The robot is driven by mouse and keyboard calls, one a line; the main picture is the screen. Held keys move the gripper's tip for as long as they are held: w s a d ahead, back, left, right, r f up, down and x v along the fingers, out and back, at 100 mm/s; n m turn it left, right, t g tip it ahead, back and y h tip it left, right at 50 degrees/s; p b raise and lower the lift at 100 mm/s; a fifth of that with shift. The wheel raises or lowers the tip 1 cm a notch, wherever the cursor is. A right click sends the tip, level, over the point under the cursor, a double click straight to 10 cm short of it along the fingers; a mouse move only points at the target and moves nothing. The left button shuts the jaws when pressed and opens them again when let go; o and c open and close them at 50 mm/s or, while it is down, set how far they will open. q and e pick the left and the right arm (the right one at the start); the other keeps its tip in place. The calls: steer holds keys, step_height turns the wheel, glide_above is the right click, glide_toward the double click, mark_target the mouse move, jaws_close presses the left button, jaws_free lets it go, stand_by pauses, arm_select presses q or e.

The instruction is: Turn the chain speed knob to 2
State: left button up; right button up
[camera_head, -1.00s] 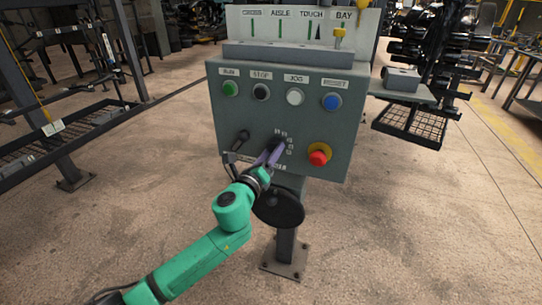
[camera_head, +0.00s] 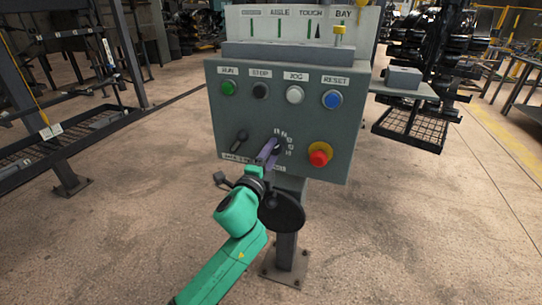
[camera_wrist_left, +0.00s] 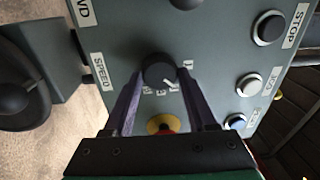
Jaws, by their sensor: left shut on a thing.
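The grey control panel (camera_head: 225,115) stands upright on a post. Its chain speed knob (camera_wrist_left: 159,70) is round and dark, with a white pointer line aimed to the lower right in the left wrist view. Small scale numbers lie beside it, too small to read surely. My left gripper (camera_head: 270,150) reaches the knob from below and is shut on it, with one purple finger on each side in the left wrist view (camera_wrist_left: 163,90). In the head view the fingers hide most of the knob. My right gripper is not in view.
A red and yellow emergency button (camera_head: 319,155) is close to the right of the knob. A black lever switch (camera_head: 239,141) is to its left. Green, black, white and blue buttons line the panel above. A dark round disc (camera_head: 284,212) is below.

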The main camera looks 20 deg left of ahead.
arm_select(q)
steer(key=shift+n, duration=1.3)
steer(key=o, duration=1.4)
steer(key=shift+c, duration=0.2)
steer(key=s+a+f+b, duration=0.1)
steer(key=s+b, duration=0.1)
steer(key=s, duration=1.2)
steer(key=shift+s+b, duration=0.25)
steer(key=shift+b, duration=0.1)
